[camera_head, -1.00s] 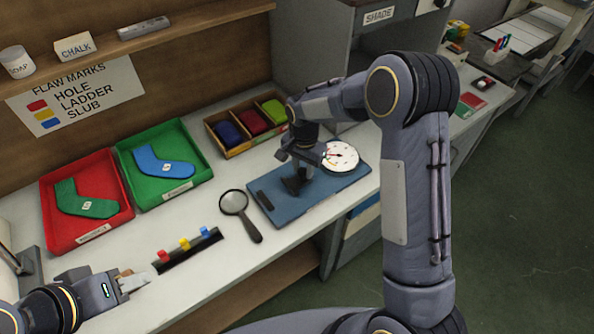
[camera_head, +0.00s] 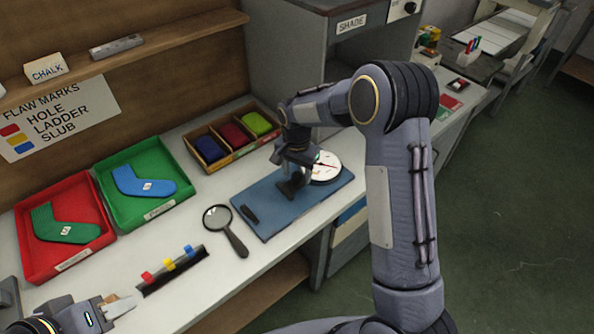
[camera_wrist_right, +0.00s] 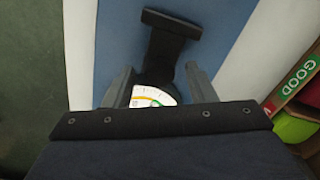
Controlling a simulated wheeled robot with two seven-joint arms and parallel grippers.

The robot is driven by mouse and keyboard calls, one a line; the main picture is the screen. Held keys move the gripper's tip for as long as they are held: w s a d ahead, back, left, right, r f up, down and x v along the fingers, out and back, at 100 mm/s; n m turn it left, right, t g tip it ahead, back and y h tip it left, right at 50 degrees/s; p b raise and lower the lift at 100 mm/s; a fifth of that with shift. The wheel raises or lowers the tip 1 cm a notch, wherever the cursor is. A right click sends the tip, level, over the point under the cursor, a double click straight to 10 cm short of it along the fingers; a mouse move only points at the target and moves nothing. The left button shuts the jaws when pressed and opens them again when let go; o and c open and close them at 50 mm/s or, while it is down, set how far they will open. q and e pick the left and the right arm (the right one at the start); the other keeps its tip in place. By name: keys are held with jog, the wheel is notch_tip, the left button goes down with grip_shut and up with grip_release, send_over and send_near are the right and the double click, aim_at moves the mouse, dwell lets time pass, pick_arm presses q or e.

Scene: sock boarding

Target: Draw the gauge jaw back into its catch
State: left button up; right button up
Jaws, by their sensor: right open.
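The gauge is a blue base plate (camera_head: 275,208) with a round white dial (camera_head: 326,167) at its far right. A black upright jaw piece (camera_head: 290,190) stands mid-plate, and a short black bar (camera_head: 251,215) lies near the left end. My right gripper (camera_head: 295,172) is above the jaw piece, pointing down. In the right wrist view its two fingers are open, with the dark T-shaped jaw piece (camera_wrist_right: 167,45) between and beyond them; contact cannot be told. The dial's edge (camera_wrist_right: 153,96) shows below. My left gripper (camera_head: 118,304) is at lower left; its fingertips are unclear.
A magnifying glass (camera_head: 222,222) lies left of the plate. A strip with coloured clips (camera_head: 172,270) is nearer. Red (camera_head: 25,265) and green (camera_head: 110,205) trays hold socks. A divided wooden box (camera_head: 205,167) stands behind the plate.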

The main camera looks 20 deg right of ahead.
aim_at(299, 175)
notch_tip(299, 175, up, 8)
jog(key=shift+f+b, duration=0.25)
jog(key=shift+b, duration=0.1)
jog(key=shift+r, duration=0.1)
jog(key=shift+s+d+r, duration=0.15)
jog(key=shift+s+r, duration=0.05)
jog(key=shift+r, duration=0.1)
jog(key=s+d+r+n+t+y, duration=0.1)
jog(key=s+r+n, duration=0.15)
jog(key=s, duration=0.45)
jog(key=s+r+n+t+y, duration=0.15)
jog(key=s+r, duration=0.25)
jog(key=s, duration=0.4)
jog(key=s+d+r+n+t+y, duration=0.1)
jog(key=s+r+t, duration=0.15)
jog(key=s, duration=0.45)
jog(key=s+a+f+n, duration=0.1)
jog(key=s+a+n, duration=0.1)
jog(key=s, duration=0.6)
jog(key=shift+f+n+t, duration=0.3)
jog(key=shift+f+n, duration=0.05)
jog(key=shift+n, duration=0.15)
